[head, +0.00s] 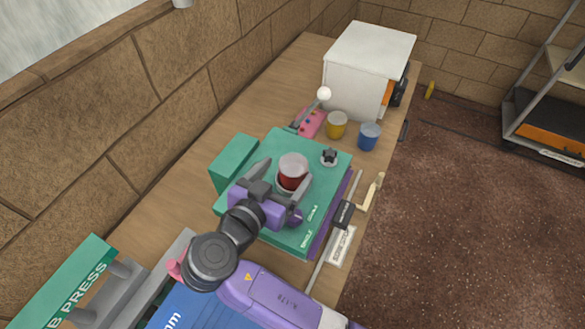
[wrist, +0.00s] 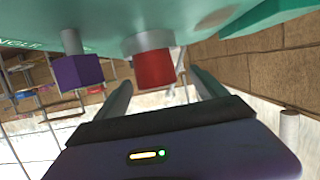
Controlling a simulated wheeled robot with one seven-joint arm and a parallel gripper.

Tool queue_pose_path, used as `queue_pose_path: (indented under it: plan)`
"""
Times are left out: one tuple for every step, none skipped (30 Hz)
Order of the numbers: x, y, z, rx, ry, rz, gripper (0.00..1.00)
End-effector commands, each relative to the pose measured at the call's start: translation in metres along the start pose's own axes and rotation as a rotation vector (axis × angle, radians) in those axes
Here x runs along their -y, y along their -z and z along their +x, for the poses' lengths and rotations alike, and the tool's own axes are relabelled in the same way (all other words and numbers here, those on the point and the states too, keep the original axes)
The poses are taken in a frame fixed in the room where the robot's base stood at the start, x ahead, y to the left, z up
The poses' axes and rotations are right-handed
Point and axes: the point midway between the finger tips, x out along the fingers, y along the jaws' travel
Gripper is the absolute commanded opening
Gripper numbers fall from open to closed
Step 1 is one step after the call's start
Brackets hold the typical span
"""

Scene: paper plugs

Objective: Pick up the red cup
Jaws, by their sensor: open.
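In the wrist view, which looks inverted, the red cup (wrist: 155,70) meets the green surface at a grey round base. My gripper (head: 286,174) is open, with one finger on either side of the cup. In the wrist view the cup appears between the fingers of my gripper (wrist: 160,82); whether they touch it I cannot tell.
A purple knob (wrist: 80,72) on a grey stem stands close beside the cup. A small dark-topped piece (head: 329,157) is on the block's far right corner. Yellow (head: 336,125) and blue (head: 369,136) cups stand behind, before a white box (head: 362,65). A brick wall runs along the left.

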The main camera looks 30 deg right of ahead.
Motion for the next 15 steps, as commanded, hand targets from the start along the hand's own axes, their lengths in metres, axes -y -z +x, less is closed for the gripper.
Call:
queue_pose_path:
  plan:
    - [-0.001, 0.001, 0.006, 0.001, -0.003, -0.002, 0.82]
    - [-0.001, 0.001, 0.009, 0.000, -0.002, -0.002, 0.82]
    - [-0.001, 0.000, 0.011, 0.000, -0.001, -0.002, 0.82]
    - [-0.001, 0.000, 0.013, 0.000, -0.001, -0.002, 0.82]
    - [-0.001, 0.000, 0.014, 0.000, -0.001, -0.002, 0.82]
    - [-0.001, 0.000, 0.016, 0.000, -0.001, -0.002, 0.82]
    - [-0.001, 0.000, 0.018, 0.000, -0.001, -0.002, 0.82]
    - [-0.002, 0.000, 0.021, 0.000, -0.001, -0.002, 0.82]
    - [-0.004, 0.000, 0.025, 0.000, -0.003, -0.002, 0.82]
    - [-0.005, 0.000, 0.030, 0.001, -0.004, -0.003, 0.82]
    - [-0.005, 0.000, 0.034, 0.001, -0.004, -0.004, 0.82]
    - [-0.007, 0.000, 0.040, 0.001, -0.004, -0.003, 0.82]
    - [-0.007, -0.001, 0.045, 0.001, -0.004, -0.002, 0.82]
    - [-0.008, -0.002, 0.049, 0.001, -0.004, -0.002, 0.82]
    - [-0.006, -0.002, 0.054, 0.000, -0.002, -0.002, 0.82]
